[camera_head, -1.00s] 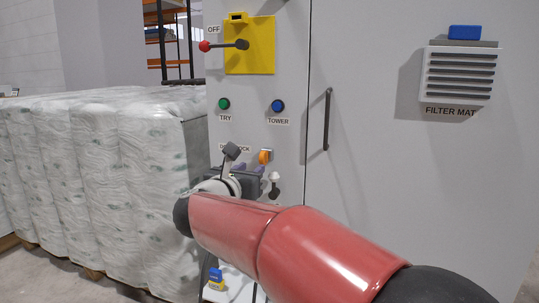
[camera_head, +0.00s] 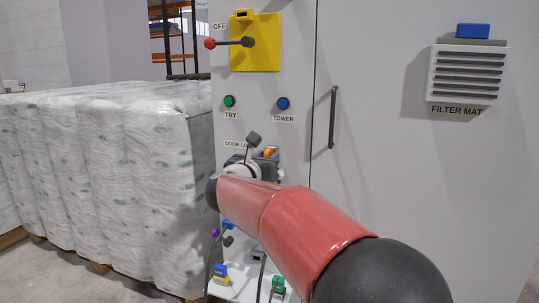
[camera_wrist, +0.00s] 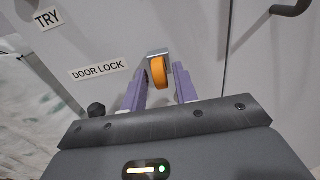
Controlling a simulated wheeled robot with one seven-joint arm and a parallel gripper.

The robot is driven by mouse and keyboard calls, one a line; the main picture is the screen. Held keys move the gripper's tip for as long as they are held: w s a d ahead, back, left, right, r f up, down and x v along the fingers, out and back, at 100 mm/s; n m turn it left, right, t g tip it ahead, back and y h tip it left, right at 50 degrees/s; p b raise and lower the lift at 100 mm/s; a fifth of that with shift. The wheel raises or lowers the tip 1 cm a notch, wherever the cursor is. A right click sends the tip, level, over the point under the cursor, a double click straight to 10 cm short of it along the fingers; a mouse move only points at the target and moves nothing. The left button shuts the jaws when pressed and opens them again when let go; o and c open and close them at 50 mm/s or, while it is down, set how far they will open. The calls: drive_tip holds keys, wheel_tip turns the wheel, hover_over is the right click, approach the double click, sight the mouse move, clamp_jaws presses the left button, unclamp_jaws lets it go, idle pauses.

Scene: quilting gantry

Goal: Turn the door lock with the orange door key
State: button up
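The orange door key (camera_wrist: 158,72) sits in the door lock (camera_wrist: 154,53), a small metal plate on the grey cabinet front, right of the DOOR LOCK label (camera_wrist: 99,69). In the head view the key (camera_head: 268,152) shows just above my gripper, partly hidden by it. My gripper (camera_wrist: 158,80) is open, its two purple fingers on either side of the key, with a gap visible on both sides. In the head view, my red arm hides much of the area below the lock.
Above are the green TRY button (camera_head: 229,101), the blue TOWER button (camera_head: 283,103) and a yellow switch plate (camera_head: 265,55) with a red-knobbed lever. A door handle (camera_head: 332,118) is to the right. Wrapped white rolls (camera_head: 160,180) stand left. Small coloured items (camera_head: 220,270) lie low down.

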clamp_jaws()
drive_tip(key=shift+f+m+b, duration=0.15)
drive_tip(key=shift+m+b, duration=0.15)
drive_tip(key=shift+b, duration=0.4)
drive_tip(key=m+b, duration=0.2)
drive_tip(key=b, duration=0.2)
drive_tip(key=shift+m, duration=0.3)
drive_tip(key=shift+m+b, duration=0.3)
